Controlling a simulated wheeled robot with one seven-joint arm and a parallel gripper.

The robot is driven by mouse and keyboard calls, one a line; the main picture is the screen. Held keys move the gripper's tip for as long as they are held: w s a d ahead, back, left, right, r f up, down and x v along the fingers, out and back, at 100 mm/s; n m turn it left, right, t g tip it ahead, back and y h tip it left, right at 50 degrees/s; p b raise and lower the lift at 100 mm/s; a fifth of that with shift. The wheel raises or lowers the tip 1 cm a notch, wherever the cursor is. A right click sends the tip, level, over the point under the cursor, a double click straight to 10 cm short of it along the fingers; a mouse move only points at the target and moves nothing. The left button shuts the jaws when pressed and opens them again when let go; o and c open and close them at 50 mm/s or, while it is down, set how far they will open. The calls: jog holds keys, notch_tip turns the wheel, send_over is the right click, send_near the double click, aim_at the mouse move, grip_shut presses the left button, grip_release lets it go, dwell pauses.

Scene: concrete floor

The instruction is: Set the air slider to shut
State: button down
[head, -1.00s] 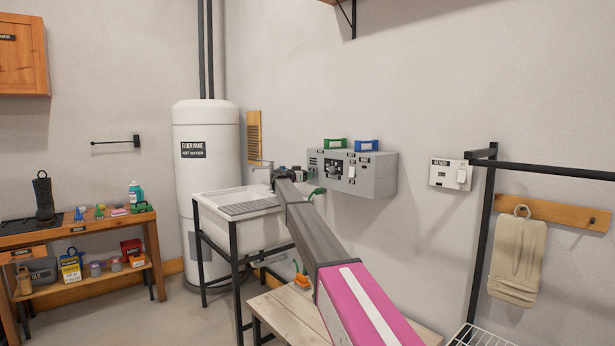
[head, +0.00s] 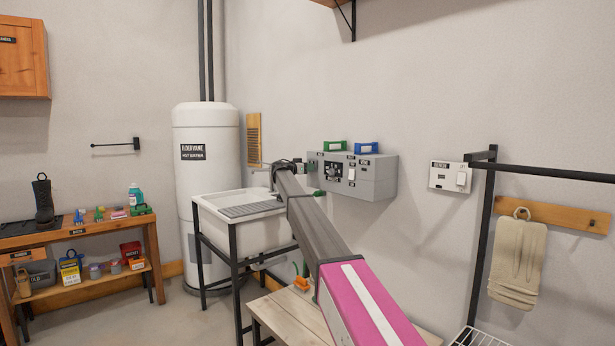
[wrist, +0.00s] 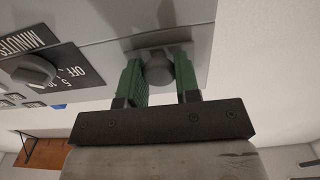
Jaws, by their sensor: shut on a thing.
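The air slider's dark grey knob (wrist: 158,69) shows in the wrist view, in front of a grey plate on a light grey panel. I take it for the slider; no label for it is readable. The green fingers of my gripper (wrist: 157,78) are shut on it, one on each side. In the head view the grey control box (head: 372,180) hangs on the wall, and my gripper is at its left end, largely hidden by my arm. The slider's setting cannot be read.
A timer dial (wrist: 30,70) marked MINUTES and OFF sits beside the knob. A green item (head: 334,146) and a blue item (head: 367,148) stand on the box. A sink (head: 245,228) and a wooden bench (head: 285,315) are below my arm.

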jog(key=shift+r, duration=0.25)
jog(key=c, duration=0.9)
grip_release()
jog(key=shift+o, duration=0.2)
jog(key=v, duration=1)
jog(key=shift+s+a, duration=0.2)
jog(key=shift+a, duration=0.15)
jog(key=shift+f, duration=0.1)
